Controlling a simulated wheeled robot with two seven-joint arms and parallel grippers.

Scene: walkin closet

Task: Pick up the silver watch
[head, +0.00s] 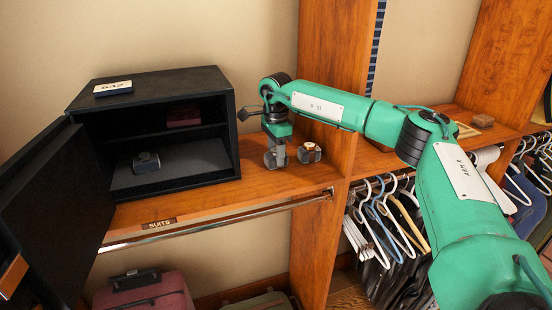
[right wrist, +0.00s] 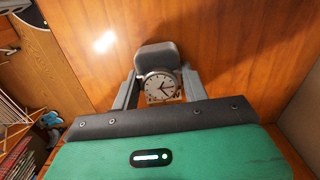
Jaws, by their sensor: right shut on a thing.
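The silver watch (right wrist: 161,86) has a round white dial with dark marks and sits on a grey cushion (right wrist: 157,55) in the right wrist view. My right gripper (head: 275,156) is low at the wooden shelf, right of the safe. In the right wrist view its fingers (right wrist: 160,90) stand on either side of the watch, shut on it. In the head view the fingers mostly hide the watch. I cannot tell whether it is touching the shelf. My left gripper is not in view.
A second watch-like item (head: 309,152) stands just right of my right gripper. The black safe (head: 162,86) is open at left, with another dark watch (head: 146,162) and a reddish box (head: 184,116) inside. A wooden upright (head: 325,215) stands to the right; hangers (head: 385,225) hang beyond.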

